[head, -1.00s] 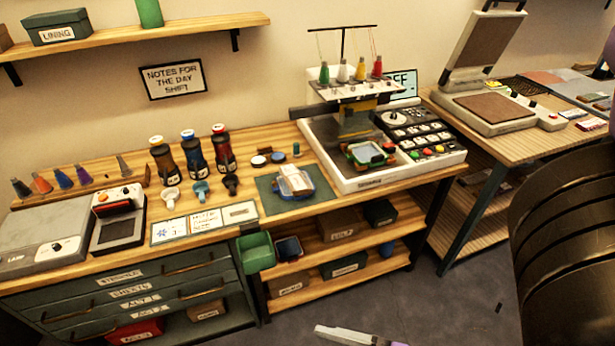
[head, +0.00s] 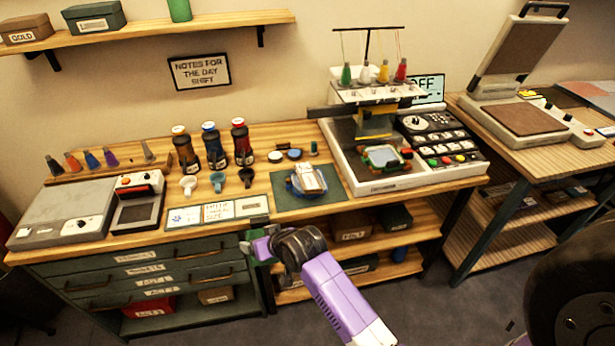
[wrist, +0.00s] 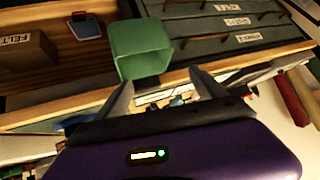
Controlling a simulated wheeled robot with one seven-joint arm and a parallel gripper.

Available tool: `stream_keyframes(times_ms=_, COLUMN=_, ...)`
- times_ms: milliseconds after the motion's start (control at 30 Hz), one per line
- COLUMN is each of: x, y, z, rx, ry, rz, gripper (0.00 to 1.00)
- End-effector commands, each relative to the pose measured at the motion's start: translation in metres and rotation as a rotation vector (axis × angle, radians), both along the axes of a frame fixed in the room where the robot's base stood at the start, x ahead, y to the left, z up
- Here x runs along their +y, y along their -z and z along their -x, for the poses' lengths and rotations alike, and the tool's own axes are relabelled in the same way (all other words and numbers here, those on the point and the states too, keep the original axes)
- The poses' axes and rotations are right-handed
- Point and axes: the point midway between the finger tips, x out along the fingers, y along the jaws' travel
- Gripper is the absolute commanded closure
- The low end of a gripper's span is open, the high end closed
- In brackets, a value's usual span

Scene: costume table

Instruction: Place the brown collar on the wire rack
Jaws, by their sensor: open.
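I cannot make out a brown collar or a wire rack in either view. My gripper (head: 250,245) is at the front edge of the workbench in the head view, in front of the green bin that hangs there. In the wrist view its two grey fingers (wrist: 163,95) are spread apart with nothing between them. The green bin (wrist: 140,48) shows just beyond the fingers; whether they touch it I cannot tell.
The workbench (head: 290,218) holds bottles, a green mat (head: 330,203) with a small stack, and an embroidery machine (head: 385,188). A second table (head: 550,156) at right carries an open heat press (head: 520,118). Drawers (head: 160,268) and shelves lie below the bench. Dark floor lies in front.

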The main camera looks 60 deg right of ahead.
Motion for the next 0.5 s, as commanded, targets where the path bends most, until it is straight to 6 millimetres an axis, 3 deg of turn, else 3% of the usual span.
stream_keyframes(times_ms=33, x=-0.031, y=-0.014, z=-0.011, rx=0.018, ry=0.029, rz=0.002, gripper=0.20)
stream_keyframes(times_ms=133, x=-0.082, y=-0.033, z=-0.023, rx=0.072, ry=0.076, rz=-0.007, gripper=0.20)
stream_keyframes(times_ms=300, x=-0.163, y=-0.072, z=-0.022, rx=0.166, ry=0.159, rz=-0.021, gripper=0.20)
stream_keyframes(times_ms=500, x=-0.213, y=-0.093, z=0.007, rx=0.333, ry=0.240, rz=-0.096, gripper=0.20)
